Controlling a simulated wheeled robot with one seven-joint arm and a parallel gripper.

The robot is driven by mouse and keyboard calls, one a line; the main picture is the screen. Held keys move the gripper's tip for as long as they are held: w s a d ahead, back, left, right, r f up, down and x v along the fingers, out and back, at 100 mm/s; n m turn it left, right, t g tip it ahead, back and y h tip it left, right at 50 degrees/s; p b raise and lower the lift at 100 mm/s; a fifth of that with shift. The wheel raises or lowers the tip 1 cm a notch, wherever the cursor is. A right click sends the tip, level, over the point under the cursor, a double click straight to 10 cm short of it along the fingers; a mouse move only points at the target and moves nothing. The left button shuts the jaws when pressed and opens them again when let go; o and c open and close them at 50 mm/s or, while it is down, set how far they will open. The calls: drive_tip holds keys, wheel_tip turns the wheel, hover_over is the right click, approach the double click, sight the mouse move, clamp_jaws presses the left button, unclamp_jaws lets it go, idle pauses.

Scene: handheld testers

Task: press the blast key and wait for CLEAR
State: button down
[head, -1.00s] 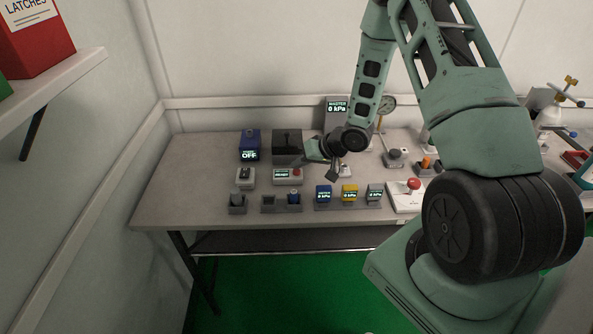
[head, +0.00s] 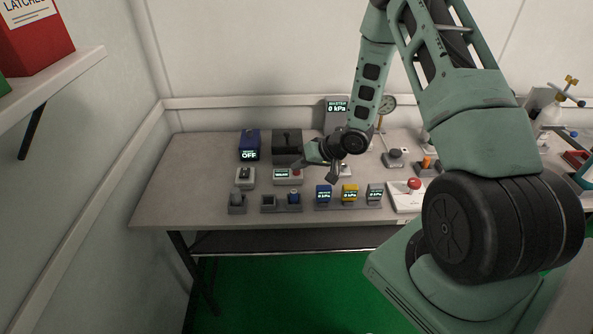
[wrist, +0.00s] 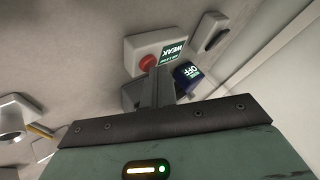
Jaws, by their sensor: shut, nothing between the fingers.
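The blast tester is a pale box (head: 281,181) on the bench with a red button (head: 297,172) at its right end and a lit display. In the wrist view the red button (wrist: 147,63) sits beside the display (wrist: 174,52), which reads WEAK, with smaller text under it. My gripper (head: 302,166) is shut and empty, its fingers pointing down at the button end of the box. In the wrist view the closed fingertips (wrist: 159,70) lie right by the button. I cannot tell whether they touch it.
A blue unit reading OFF (head: 249,147) and a dark box (head: 287,143) stand behind. Several small testers, including a yellow one (head: 349,193), line the front. A white box with a red button (head: 413,184) is to the right. The bench's left end (head: 190,180) is clear.

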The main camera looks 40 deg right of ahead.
sight(300, 174)
drive_tip(key=shift+r, duration=0.1)
drive_tip(key=shift+r+p, duration=0.75)
drive_tip(key=shift+p, duration=0.2)
drive_tip(key=shift+r, duration=0.15)
wheel_tip(300, 174, up, 5)
drive_tip(key=p, duration=0.5)
idle(0.5)
